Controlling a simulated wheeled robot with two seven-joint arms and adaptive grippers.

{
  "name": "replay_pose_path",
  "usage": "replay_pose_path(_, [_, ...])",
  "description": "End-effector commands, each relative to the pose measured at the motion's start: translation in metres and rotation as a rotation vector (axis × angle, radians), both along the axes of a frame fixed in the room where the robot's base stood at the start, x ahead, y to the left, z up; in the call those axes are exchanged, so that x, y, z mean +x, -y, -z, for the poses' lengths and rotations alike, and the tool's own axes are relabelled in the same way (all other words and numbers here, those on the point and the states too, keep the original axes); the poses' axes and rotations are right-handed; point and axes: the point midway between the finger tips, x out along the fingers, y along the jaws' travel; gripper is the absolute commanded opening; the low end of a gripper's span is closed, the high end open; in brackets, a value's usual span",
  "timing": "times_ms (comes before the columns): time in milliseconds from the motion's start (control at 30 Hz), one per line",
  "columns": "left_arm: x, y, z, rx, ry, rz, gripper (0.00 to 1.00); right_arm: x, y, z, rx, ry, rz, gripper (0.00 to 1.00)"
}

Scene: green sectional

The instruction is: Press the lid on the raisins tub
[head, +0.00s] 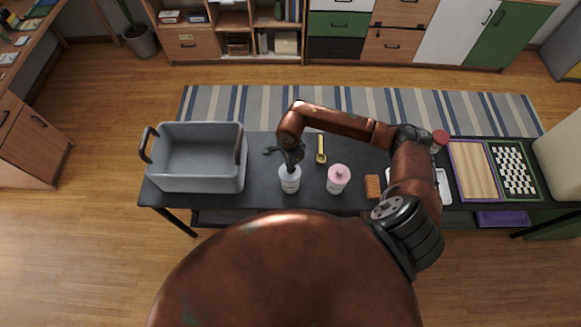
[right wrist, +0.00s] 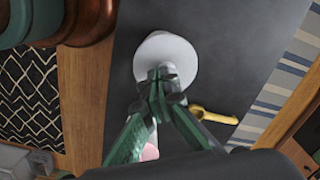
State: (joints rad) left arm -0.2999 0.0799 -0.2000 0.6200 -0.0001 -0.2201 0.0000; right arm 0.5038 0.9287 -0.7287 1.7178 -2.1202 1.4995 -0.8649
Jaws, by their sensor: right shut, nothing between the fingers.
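The fingers (right wrist: 161,88) cover part of the lid. My left gripper is not in view.
A pink-lidded tub (head: 338,179) stands close by on the right, with a yellow scoop (head: 321,150) behind it. A grey bin (head: 200,183) fills the table's left end. An orange-brown block (head: 373,187), a red-topped jar (head: 440,138) and boards (head: 476,172) lie to the right.

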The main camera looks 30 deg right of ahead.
Motion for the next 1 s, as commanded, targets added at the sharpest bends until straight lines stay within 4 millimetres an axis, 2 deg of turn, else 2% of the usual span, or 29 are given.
replay_pose_path(367, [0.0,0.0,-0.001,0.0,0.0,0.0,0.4,0.0,0.0,0.0,-0.001,0.0,0.0,0.0])
replay_pose_path(1000, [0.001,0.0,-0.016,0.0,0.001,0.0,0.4,0.0,0.0,-0.036,-0.001,0.001,0.0,0.0])
